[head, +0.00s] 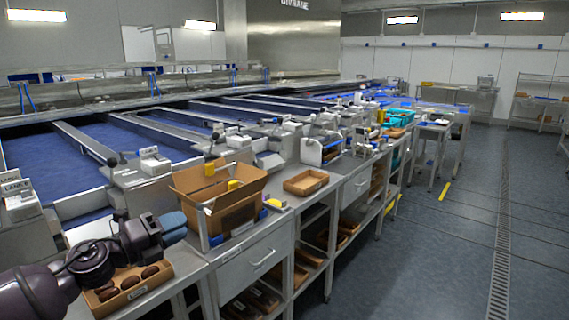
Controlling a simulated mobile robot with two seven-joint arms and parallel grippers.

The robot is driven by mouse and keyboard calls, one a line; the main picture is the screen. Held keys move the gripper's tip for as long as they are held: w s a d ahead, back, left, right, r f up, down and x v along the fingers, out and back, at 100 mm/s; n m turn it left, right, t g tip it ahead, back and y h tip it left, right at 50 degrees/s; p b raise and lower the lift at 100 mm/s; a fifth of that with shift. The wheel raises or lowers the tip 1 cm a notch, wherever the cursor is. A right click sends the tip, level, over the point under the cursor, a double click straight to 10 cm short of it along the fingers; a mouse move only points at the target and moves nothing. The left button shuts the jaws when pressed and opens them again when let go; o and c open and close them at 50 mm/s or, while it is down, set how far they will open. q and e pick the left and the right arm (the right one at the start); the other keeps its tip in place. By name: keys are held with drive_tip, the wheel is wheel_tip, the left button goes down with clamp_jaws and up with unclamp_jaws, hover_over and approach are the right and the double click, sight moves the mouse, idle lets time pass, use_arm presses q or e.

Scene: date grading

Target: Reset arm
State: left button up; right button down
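My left arm comes in from the lower left. Its dark gripper (174,227) has blue-grey finger pads and points right, over the near end of the bench. The pads look close together, but I cannot tell whether they are open or shut. I see nothing held between them. Below the gripper is a small cardboard tray (160,274) with several dark brown dates (128,282) in it; my arm hides part of it. My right gripper is not in view.
An open cardboard box (238,212) stands on the bench just right of the gripper. A shallow brown tray (306,182) lies farther along. Blue sorting lanes (55,158) with metal dividers run behind. The floor aisle (440,250) on the right is clear.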

use_arm(q)
drive_tip(key=s+a+f+n+t+y, duration=0.15)
drive_tip(key=s+f+n+y, duration=0.35)
drive_tip(key=f+n, duration=0.5)
drive_tip(key=s+a+f+n+t+y, duration=0.15)
drive_tip(key=s+f+n+y, duration=0.35)
drive_tip(key=f+n, duration=0.5)
drive_tip(key=s+f+n+g+y, duration=0.1)
drive_tip(key=s+f+n, duration=0.4)
drive_tip(key=s, duration=0.6)
drive_tip(key=s+a+f+n+g+y, duration=0.1)
drive_tip(key=s+f+n, duration=0.4)
drive_tip(key=s+f, duration=0.5)
drive_tip(key=s+g+y, duration=0.1)
drive_tip(key=s+g, duration=0.1)
drive_tip(key=shift+s+a+n+g+y, duration=0.2)
drive_tip(key=shift+n+g+y, duration=0.1)
drive_tip(key=shift+n, duration=0.1)
